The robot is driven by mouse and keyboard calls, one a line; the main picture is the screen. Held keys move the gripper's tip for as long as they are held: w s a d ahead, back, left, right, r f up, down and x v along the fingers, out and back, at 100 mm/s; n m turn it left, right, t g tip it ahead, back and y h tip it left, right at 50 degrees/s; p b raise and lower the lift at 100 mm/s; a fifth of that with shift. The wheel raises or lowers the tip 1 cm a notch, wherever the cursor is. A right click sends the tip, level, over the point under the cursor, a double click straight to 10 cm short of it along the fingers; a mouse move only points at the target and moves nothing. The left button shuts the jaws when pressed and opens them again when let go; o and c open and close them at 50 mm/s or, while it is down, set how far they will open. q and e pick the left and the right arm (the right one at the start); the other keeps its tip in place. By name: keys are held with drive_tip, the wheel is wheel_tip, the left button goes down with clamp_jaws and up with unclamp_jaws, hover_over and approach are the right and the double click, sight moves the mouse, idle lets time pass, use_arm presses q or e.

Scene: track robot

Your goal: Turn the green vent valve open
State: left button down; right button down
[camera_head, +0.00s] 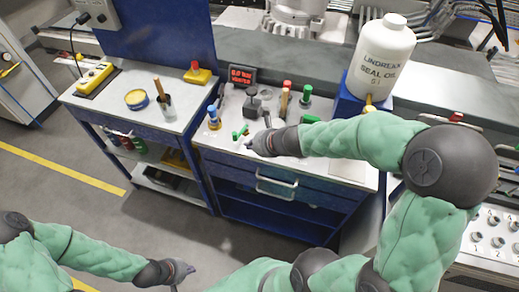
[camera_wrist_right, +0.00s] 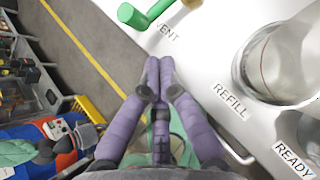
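The green vent valve (camera_head: 240,132) sits on the white bench top in the head view, just left of my right gripper (camera_head: 250,144). In the right wrist view its green handle (camera_wrist_right: 146,14) shows at the top, beside the printed word VENT. The fingers of my right gripper (camera_wrist_right: 160,62) converge with their tips together, just short of the handle, with nothing seen between them. The handle looks apart from the fingertips, and part of it is cut off by the frame edge. My left gripper (camera_head: 182,270) is low over the floor, too small to tell open or shut.
A blue-capped bottle (camera_head: 214,117), a dark knobbed part (camera_head: 252,104) and a display with red letters (camera_head: 242,75) are near the valve. A large white oil bottle (camera_head: 382,62) stands right. In the wrist view a clear glass cylinder (camera_wrist_right: 270,65) stands near REFILL.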

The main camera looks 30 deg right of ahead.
sight(241, 131)
drive_tip(key=shift+w+a+r, duration=0.1)
drive_tip(key=shift+w+a, duration=0.1)
drive_tip(key=shift+w, duration=0.5)
drive_tip(key=shift+w+a+r, duration=0.1)
drive_tip(key=shift+w+a, duration=0.05)
drive_tip(key=shift+w, duration=0.5)
drive_tip(key=shift+a, duration=0.15)
drive_tip(key=shift+w+a+m+h, duration=0.1)
drive_tip(key=shift+m+h, duration=0.2)
drive_tip(key=shift+m, duration=0.1)
